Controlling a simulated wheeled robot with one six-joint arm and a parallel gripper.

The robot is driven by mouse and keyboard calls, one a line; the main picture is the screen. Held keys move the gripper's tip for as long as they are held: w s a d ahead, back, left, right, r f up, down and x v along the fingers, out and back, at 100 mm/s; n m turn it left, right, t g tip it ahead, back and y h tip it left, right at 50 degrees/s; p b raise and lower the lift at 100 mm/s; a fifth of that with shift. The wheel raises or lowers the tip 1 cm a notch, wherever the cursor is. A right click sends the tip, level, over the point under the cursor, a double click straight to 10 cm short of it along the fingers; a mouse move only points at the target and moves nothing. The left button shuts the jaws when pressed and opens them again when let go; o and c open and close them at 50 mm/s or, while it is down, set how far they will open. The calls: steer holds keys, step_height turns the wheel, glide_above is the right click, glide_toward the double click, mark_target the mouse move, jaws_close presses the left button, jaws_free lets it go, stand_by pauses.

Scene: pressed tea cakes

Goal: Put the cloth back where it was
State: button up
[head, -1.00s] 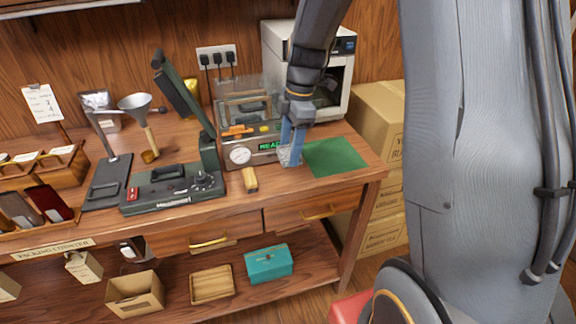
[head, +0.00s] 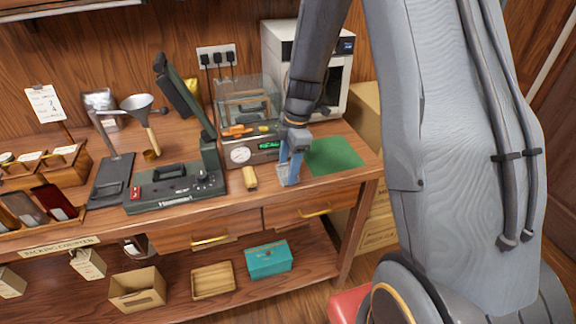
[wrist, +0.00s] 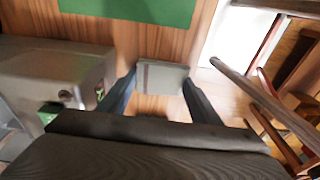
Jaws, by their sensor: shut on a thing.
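A folded pale grey cloth (head: 284,177) is between the fingers of my gripper (head: 291,168), above the front part of the counter. In the wrist view the cloth (wrist: 162,76) spans the gap between the two blue fingertips, and my gripper (wrist: 158,85) is shut on it. I cannot tell whether the cloth touches the wood below. A green mat (head: 335,155) lies on the counter to the right of my gripper; it also shows at the top of the wrist view (wrist: 130,9).
The sealing machine (head: 240,155) with a green display stands behind and left of my gripper. A wood-handled brush-like item (head: 250,178) lies left of it. A dark green press (head: 175,190) is further left. A white oven (head: 283,45) stands behind. Cardboard boxes (head: 368,105) are at the right.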

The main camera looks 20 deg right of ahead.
steer(key=o, duration=1)
step_height(320, 180, up, 11)
steer(key=d+b, duration=0.2)
steer(key=b, duration=0.1)
steer(key=s+a+f+m+h, duration=0.1)
steer(key=s+f+m, duration=0.1)
steer(key=s+m, duration=0.6)
steer(key=s+a+f+m+t, duration=0.1)
steer(key=s+f+m, duration=0.1)
steer(key=s+m, duration=0.7)
steer(key=shift+s+a+f+m+h, duration=0.15)
steer(key=shift+a+f+m+h, duration=0.05)
steer(key=shift+m+h, duration=0.25)
